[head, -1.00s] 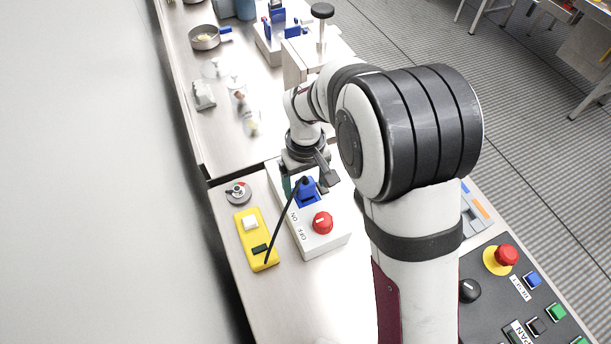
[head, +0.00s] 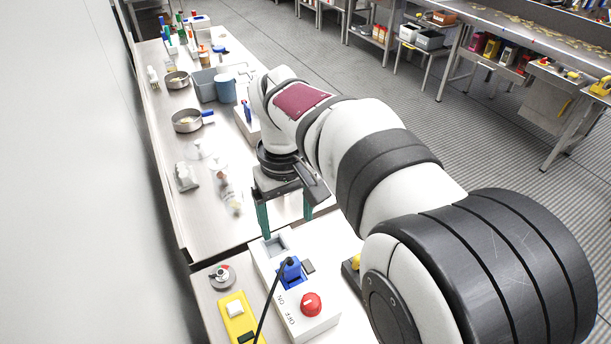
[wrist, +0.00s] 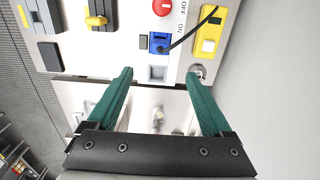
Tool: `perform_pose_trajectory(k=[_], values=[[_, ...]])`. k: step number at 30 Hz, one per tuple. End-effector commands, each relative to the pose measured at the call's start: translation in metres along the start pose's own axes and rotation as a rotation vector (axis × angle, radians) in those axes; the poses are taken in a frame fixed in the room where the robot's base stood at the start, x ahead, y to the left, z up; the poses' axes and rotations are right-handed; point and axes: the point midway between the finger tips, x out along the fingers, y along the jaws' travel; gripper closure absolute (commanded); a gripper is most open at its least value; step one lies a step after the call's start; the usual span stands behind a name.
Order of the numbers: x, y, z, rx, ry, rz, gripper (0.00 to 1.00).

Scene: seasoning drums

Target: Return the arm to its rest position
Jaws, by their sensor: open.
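My gripper (head: 286,217) is open and empty, with two green fingers pointing down above the bench, just beyond the white switch box. Its fingers (wrist: 158,84) stand wide apart in the wrist view with nothing between them. The white box (head: 322,322) carries a blue plug (head: 291,271) with a black cable, a red knob (head: 311,304) and an empty square socket (head: 275,245). The box also shows in the wrist view, with the blue plug (wrist: 157,42) seated apart from my fingers.
A yellow switch unit (head: 237,318) and a round dial (head: 222,276) stand left of the box. A wall runs along the left. The aisle floor (head: 400,110) at right is clear.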

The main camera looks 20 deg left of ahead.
Motion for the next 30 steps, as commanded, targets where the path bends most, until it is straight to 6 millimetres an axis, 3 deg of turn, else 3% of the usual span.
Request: perform_pose_trajectory(k=[7,9,11,14,15,18,21,24,30], values=[[0.000,0.001,0.002,0.007,0.000,-0.001,0.16],[-0.006,0.012,0.019,0.079,0.002,-0.009,0.16],[-0.015,0.029,0.055,0.224,0.004,-0.027,0.16],[-0.020,0.047,0.143,0.576,0.007,-0.072,0.16],[-0.017,0.045,0.177,0.718,0.007,-0.091,0.16],[0.001,0.030,0.241,1.018,0.008,-0.134,0.16],[0.017,0.014,0.274,1.203,0.007,-0.161,0.16],[0.025,0.007,0.284,1.270,0.005,-0.171,0.16],[0.025,0.006,0.284,1.270,0.003,-0.172,0.16]])
